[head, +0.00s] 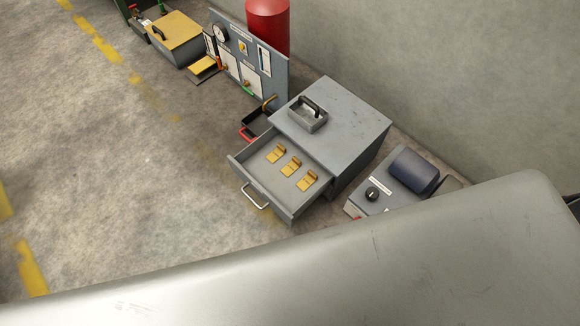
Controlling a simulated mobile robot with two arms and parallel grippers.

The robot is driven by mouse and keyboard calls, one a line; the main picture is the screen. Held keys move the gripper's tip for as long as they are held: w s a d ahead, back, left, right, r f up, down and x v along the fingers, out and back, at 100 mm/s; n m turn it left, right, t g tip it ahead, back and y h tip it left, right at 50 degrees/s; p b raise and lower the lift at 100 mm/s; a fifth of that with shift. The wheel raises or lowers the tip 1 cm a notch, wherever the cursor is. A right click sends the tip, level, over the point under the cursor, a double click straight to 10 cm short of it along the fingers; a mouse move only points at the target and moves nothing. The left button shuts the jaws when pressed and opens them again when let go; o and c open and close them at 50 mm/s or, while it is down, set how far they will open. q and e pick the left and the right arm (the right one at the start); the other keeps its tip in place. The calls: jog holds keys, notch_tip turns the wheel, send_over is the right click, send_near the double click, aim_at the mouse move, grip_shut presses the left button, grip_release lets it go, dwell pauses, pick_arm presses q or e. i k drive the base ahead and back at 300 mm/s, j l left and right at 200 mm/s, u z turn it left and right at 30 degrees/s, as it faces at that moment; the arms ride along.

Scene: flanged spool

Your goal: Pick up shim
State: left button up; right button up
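Three small yellow bent plates, which look like shims, lie in a slanting row in an open grey drawer (263,178). One shim (276,154) is at the upper left, one shim (290,166) in the middle, and one shim (308,181) at the lower right. They lie apart from each other on the drawer floor. The drawer sticks out of a grey cabinet (345,115) and has a silver handle (255,196) on its front. Neither of my grippers shows in the head view.
A small grey open-topped tray (307,117) with a black handle sits on the cabinet. A grey device (385,190) with a dark roller stands to its right. A gauge panel (245,60) and red cylinder (268,25) stand behind. A large grey metal surface (330,260) fills the foreground. Floor at left is clear.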

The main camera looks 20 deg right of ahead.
aim_at(311, 178)
jog(key=z, duration=0.7)
